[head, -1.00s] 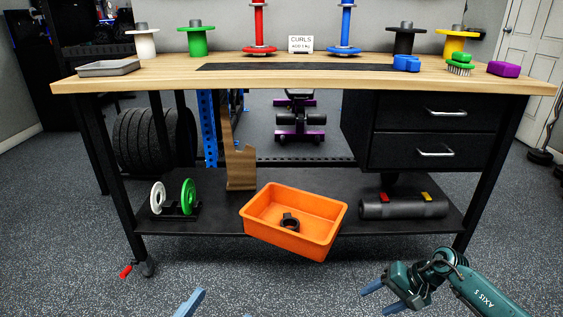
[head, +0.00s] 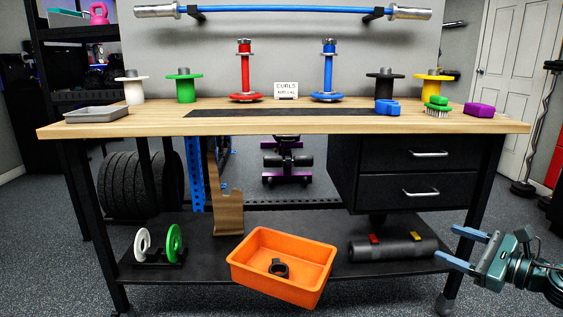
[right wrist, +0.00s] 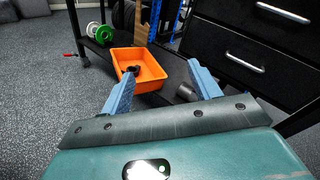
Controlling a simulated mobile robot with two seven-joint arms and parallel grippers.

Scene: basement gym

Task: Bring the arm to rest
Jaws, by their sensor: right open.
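My right gripper (head: 463,248) is at the right side of the head view, in front of the bench's right leg. Its two blue fingers are spread apart with nothing between them. In the right wrist view the open fingers (right wrist: 160,90) point toward the bench's lower shelf. My left gripper is not in the head view.
The wooden workbench (head: 300,129) stands ahead. An orange bin (head: 255,279) with a dark collar (head: 278,267) in it sits at the lower shelf's (head: 200,252) front. A grey roller (head: 392,250) lies right of it. Black drawers (head: 400,170) hang under the top.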

